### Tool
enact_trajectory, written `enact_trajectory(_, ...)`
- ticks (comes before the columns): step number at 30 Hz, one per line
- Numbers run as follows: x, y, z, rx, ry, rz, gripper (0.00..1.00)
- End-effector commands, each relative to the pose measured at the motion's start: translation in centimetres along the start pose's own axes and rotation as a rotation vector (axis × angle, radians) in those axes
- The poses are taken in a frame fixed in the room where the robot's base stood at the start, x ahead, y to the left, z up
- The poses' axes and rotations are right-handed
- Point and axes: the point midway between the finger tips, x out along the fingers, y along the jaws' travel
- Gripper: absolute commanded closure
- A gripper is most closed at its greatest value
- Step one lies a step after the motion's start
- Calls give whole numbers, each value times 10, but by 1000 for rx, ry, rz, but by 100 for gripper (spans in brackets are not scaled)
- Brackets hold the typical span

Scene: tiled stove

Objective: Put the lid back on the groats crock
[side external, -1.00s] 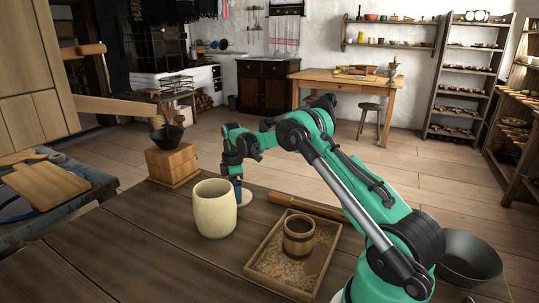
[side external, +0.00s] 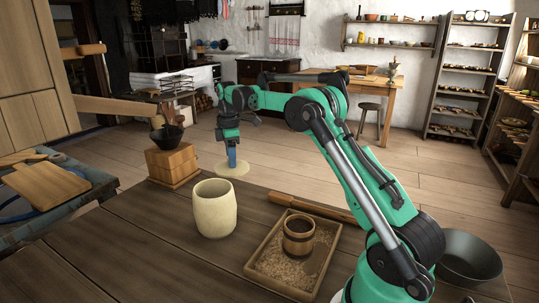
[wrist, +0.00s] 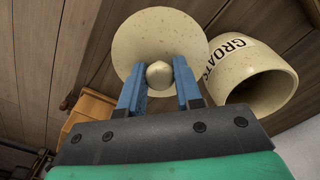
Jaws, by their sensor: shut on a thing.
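The groats crock (side external: 214,212) is a cream, barrel-shaped jar standing upright and open on the table. It also shows in the wrist view (wrist: 262,75), with the word GROATS on its side. My gripper (side external: 232,164) is shut on the knob of the round cream lid (side external: 236,170). It holds the lid in the air, behind and slightly right of the crock in the side view. In the wrist view the blue fingers of my gripper (wrist: 159,80) stand either side of the knob, and the lid (wrist: 150,30) is apart from the crock.
A wooden box mill with a dark bowl (side external: 172,158) stands behind and left of the crock. In front right is a wooden tray (side external: 262,268) of grain holding a small wooden tub (side external: 298,238). A rolling pin (side external: 318,209) lies behind the tray.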

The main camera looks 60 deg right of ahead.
Motion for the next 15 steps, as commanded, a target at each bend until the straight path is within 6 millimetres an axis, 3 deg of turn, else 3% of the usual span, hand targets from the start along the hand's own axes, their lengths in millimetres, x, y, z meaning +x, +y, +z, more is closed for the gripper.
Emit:
enact_trajectory(9,-60,-63,-44,0,-1,0,100)
enact_trajectory(15,-82,-97,-58,5,-1,0,100)
